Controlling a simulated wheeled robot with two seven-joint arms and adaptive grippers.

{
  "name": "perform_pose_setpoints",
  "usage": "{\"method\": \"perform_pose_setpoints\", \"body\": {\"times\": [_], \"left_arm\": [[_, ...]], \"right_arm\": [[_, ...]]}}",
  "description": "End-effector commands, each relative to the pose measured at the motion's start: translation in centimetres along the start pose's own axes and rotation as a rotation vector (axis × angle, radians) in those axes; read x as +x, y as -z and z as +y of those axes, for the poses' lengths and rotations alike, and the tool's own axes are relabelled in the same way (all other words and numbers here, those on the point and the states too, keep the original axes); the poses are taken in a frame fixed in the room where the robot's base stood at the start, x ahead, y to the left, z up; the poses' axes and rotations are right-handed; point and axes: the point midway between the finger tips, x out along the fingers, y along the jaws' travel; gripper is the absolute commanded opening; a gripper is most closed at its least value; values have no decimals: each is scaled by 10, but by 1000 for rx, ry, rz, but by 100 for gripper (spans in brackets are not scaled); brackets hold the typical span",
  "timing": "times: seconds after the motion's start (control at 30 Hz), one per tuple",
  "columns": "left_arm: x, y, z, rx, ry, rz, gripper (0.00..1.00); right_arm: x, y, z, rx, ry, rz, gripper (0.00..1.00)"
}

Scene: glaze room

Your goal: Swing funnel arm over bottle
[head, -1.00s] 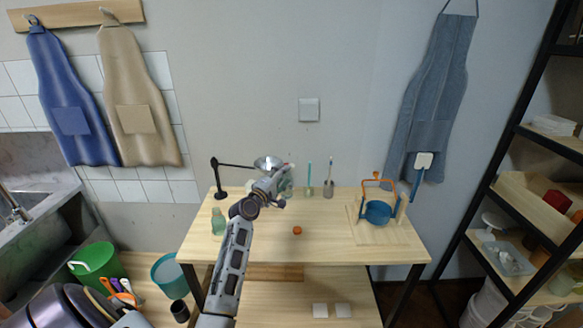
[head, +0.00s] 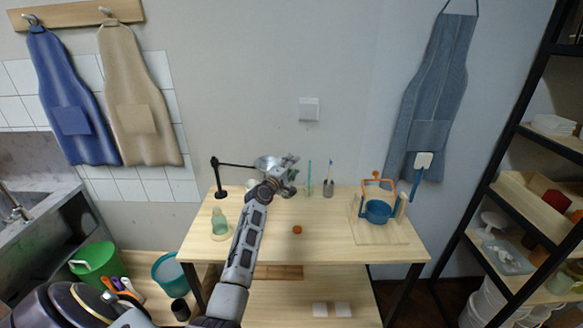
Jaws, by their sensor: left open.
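A metal funnel (head: 268,162) hangs at the end of a thin black swing arm (head: 238,165), which pivots on a black stand (head: 220,190) at the table's back left. A pale green bottle (head: 220,222) stands upright at the table's front left, apart from the funnel. My left gripper (head: 290,168) is open, just right of the funnel and close to its rim; I cannot tell whether they touch. My forearm hides part of the table behind it. My right gripper is not in view.
The table's middle is mostly clear.

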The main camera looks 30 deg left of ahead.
Motion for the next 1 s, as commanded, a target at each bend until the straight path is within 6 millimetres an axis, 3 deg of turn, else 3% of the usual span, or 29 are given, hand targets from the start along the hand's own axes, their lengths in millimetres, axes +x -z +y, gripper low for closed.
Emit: {"method": "perform_pose_setpoints", "body": {"times": [0.33, 0.67, 1.0], "left_arm": [[1, 0, 0, 0, 1, 0, 43], [1, 0, -1, -1, 1, 0, 1], [0, 0, -1, -1, 2, -2, 0]], "right_arm": [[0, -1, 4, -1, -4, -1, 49], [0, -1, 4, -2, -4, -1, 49], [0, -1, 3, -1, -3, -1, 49]]}}
